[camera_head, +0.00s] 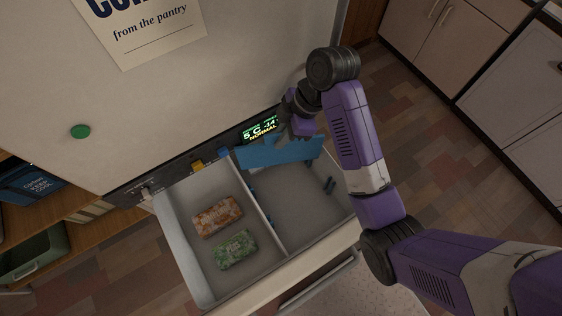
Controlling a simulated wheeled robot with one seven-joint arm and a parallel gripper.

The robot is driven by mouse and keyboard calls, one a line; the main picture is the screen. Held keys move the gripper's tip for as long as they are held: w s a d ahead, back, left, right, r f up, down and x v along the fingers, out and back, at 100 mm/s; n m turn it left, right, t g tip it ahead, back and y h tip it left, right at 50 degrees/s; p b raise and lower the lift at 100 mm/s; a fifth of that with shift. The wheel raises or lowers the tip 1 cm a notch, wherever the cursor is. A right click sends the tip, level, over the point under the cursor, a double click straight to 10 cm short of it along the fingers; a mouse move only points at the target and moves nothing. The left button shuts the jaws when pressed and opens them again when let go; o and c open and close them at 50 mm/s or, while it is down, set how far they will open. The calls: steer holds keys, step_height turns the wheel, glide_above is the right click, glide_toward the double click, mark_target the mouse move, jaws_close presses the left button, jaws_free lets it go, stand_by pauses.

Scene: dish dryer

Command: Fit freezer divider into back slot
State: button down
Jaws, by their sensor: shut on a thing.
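The freezer divider is a flat blue panel (275,153) at the back of the right compartment of the open freezer drawer (182,262). It spans much of that compartment's width and looks slightly tilted, with its left end near the middle wall. My gripper (291,133) comes down from above and is shut on the divider's upper edge; the fingertips are mostly hidden by my wrist. I cannot tell whether the divider sits in the back slot.
The left compartment holds an orange-brown package (217,216) and a green package (234,249). The freezer front with a lit display (260,128) stands close behind the divider. The right compartment's floor (296,212) is clear. Cabinets (440,40) stand at upper right.

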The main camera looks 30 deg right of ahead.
mark_target(298, 144)
step_height(298, 144, down, 16)
steer(key=shift+r+b, duration=0.2)
steer(key=shift+b, duration=0.55)
steer(key=shift+f, duration=0.1)
steer(key=c, duration=1.5)
jaws_free()
steer(key=p+v, duration=0.1)
steer(key=v, duration=1.1)
steer(key=shift+d, duration=0.1)
